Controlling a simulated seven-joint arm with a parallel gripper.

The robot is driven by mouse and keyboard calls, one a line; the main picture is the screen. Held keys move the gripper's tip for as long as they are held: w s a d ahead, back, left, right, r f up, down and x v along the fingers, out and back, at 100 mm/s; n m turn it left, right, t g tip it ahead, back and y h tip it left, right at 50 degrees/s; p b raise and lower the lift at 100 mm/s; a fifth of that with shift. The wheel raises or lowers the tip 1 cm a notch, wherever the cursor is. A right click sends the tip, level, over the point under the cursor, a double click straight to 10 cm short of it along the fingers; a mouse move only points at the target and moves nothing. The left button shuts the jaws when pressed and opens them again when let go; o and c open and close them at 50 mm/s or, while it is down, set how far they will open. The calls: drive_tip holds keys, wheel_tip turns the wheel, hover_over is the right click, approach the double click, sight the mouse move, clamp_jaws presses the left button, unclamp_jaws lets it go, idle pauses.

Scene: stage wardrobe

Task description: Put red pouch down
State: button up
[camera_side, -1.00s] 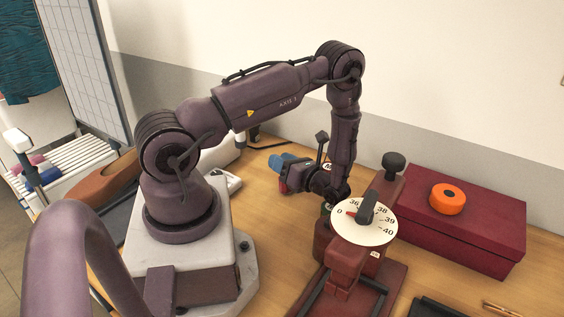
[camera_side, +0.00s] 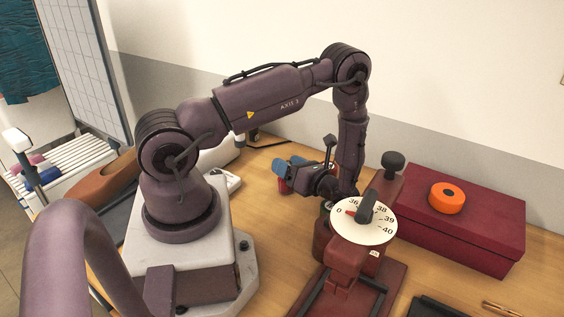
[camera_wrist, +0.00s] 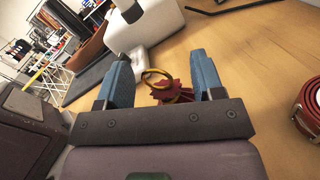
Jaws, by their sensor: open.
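The red pouch (camera_wrist: 178,95) shows in the wrist view between and a little below the two blue fingers of my gripper (camera_wrist: 162,78). Its yellow drawstring loop stands at its top, and the dark gripper body hides its lower part. There is a gap between the pouch and each finger. In the side view, my gripper (camera_side: 288,168) is low over the wooden table, left of the dial stand, with its fingers apart. A small part of the red pouch (camera_side: 284,186) shows just below the fingers, apparently on the table.
A dark red stand with a numbered dial (camera_side: 363,221) is close to the right of my gripper. A coiled red belt (camera_wrist: 308,105) lies at the wrist view's right edge.

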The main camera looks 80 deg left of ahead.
drive_tip(key=shift+v, duration=1.2)
drive_tip(key=w+r+m+t+h, duration=0.2)
drive_tip(key=w+r+m+t, duration=1)
drive_tip(key=w+r, duration=0.1)
drive_tip(key=w+d+r+m+t+h, duration=0.6)
drive_tip(key=d+r+m+t, duration=0.4)
drive_tip(key=m, duration=0.4)
drive_tip(key=s+d+r+m+g+h, duration=0.1)
drive_tip(key=s+d+r+m+h, duration=0.65)
drive_tip(key=d+m, duration=0.6)
drive_tip(key=s+a+m+g, duration=0.1)
drive_tip(key=s+m+g, duration=0.1)
drive_tip(key=s+m, duration=0.6)
drive_tip(key=s+a+f+m+g, duration=0.1)
drive_tip(key=s+a+m+g, duration=0.1)
drive_tip(key=s+m, duration=0.6)
drive_tip(key=shift+s+f+m+g+y, duration=0.2)
drive_tip(key=shift+f+m+g+y, duration=0.25)
drive_tip(key=shift+m, duration=0.3)
